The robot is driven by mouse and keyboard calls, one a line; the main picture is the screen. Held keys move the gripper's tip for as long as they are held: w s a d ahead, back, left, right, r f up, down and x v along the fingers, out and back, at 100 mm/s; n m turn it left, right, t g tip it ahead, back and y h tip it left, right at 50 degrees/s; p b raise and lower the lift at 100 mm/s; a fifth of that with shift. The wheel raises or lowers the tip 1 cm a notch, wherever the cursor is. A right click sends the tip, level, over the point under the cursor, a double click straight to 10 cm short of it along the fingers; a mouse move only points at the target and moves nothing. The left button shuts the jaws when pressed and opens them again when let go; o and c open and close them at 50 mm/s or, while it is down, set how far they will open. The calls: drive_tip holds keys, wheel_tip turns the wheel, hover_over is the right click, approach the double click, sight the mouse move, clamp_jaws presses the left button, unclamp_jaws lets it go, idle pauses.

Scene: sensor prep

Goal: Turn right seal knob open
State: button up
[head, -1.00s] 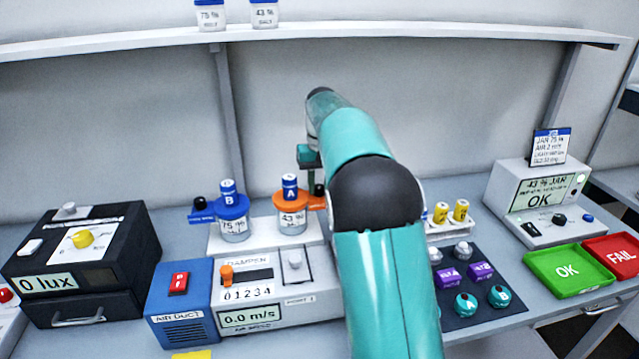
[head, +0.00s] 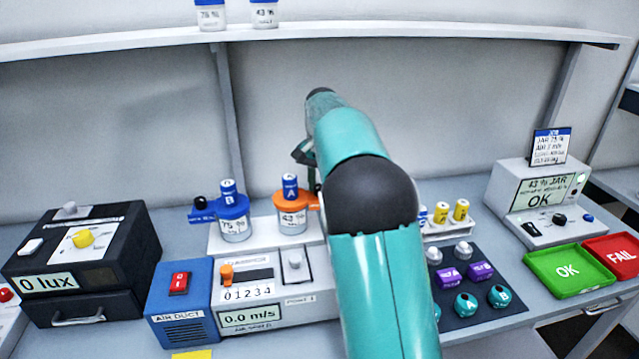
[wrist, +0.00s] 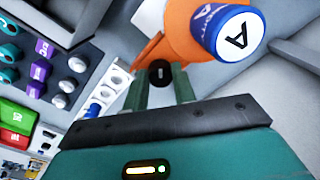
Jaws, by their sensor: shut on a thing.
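The right jar (head: 292,218) reads 43 % and has an orange lid collar (head: 290,198) and a blue sensor A (head: 290,186) on top. In the wrist view the sensor (wrist: 232,33) stands in the orange collar (wrist: 180,30). The black right seal knob (wrist: 160,72) sits at the side of the collar. My gripper (wrist: 160,82) has its two fingers on either side of the knob and is shut on it. In the head view my arm hides most of the knob and the fingers.
The left jar (head: 234,230) with a blue collar and sensor B stands beside the right jar. A wind box (head: 268,293) is in front of the jars.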

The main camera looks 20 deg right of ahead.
idle(0.4)
drive_tip(key=o, duration=1)
drive_tip(key=r, duration=1.3)
drive_tip(key=shift+s+d+r, duration=0.15)
drive_tip(key=shift+s+r, duration=0.05)
drive_tip(key=shift+r, duration=0.2)
